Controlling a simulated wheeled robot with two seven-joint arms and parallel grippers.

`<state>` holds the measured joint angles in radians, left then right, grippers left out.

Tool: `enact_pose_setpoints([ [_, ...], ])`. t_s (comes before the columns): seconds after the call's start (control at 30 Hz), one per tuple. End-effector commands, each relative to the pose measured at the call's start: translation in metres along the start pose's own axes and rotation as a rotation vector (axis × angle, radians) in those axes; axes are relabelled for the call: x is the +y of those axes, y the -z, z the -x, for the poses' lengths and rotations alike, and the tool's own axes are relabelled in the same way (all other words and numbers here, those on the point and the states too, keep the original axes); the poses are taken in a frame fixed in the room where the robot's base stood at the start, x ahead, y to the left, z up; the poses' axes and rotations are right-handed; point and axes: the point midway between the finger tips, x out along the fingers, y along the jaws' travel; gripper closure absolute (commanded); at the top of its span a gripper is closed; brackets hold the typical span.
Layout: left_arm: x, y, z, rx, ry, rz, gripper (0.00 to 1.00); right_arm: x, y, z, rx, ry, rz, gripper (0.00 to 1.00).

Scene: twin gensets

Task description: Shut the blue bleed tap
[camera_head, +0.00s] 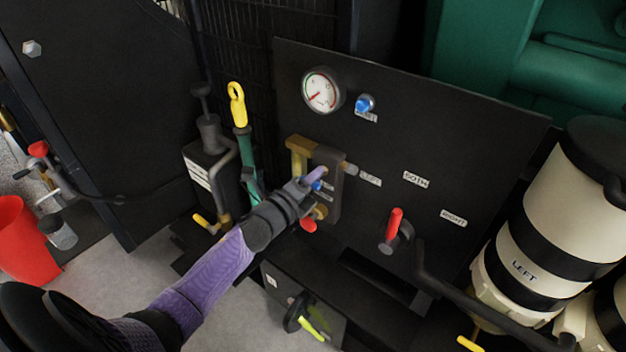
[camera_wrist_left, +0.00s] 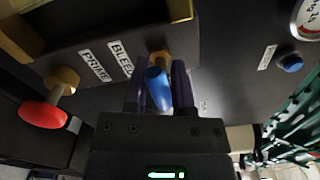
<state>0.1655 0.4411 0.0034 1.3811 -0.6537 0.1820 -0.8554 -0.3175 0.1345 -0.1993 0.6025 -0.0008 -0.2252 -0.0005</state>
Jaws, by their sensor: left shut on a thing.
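The blue bleed tap (camera_wrist_left: 158,88) shows in the left wrist view as a blue handle on a brass stem, beside a BLEED label (camera_wrist_left: 121,56). My left gripper (camera_wrist_left: 157,76) has one finger on each side of this handle and is shut on it. In the head view my left gripper (camera_head: 314,180) reaches in from the lower left to the brass and dark block on the black panel. Only a small bit of the blue tap (camera_head: 317,186) shows there, the rest being hidden by the gripper. My right gripper is in neither view.
A red-handled tap (camera_wrist_left: 43,113) sits beside the blue one, near a PRIME label. The black panel (camera_head: 450,160) carries a gauge (camera_head: 321,91), a blue button (camera_head: 365,103) and a red selector lever (camera_head: 394,224). A yellow-ringed dipstick (camera_head: 237,105) stands left of the block. Striped canisters (camera_head: 545,230) stand right.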

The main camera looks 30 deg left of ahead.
Motion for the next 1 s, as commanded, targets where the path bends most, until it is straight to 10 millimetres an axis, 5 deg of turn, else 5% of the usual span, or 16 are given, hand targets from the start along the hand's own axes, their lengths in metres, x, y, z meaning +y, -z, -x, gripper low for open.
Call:
enact_pose_setpoints([
  [0.77,0.0015,0.0014,0.0005,0.004,-0.003,-0.094,1.00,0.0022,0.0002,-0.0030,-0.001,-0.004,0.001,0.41],
  [0.8,0.0015,0.0014,0.0005,0.003,-0.003,-0.094,0.60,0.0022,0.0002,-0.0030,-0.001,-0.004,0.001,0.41],
  [0.93,0.0011,0.0010,0.0004,0.003,-0.002,-0.092,0.33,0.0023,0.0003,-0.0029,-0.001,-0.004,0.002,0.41],
  [1.0,0.0008,0.0008,0.0003,0.002,-0.002,-0.092,0.33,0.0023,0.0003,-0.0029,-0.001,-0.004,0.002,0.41],
])
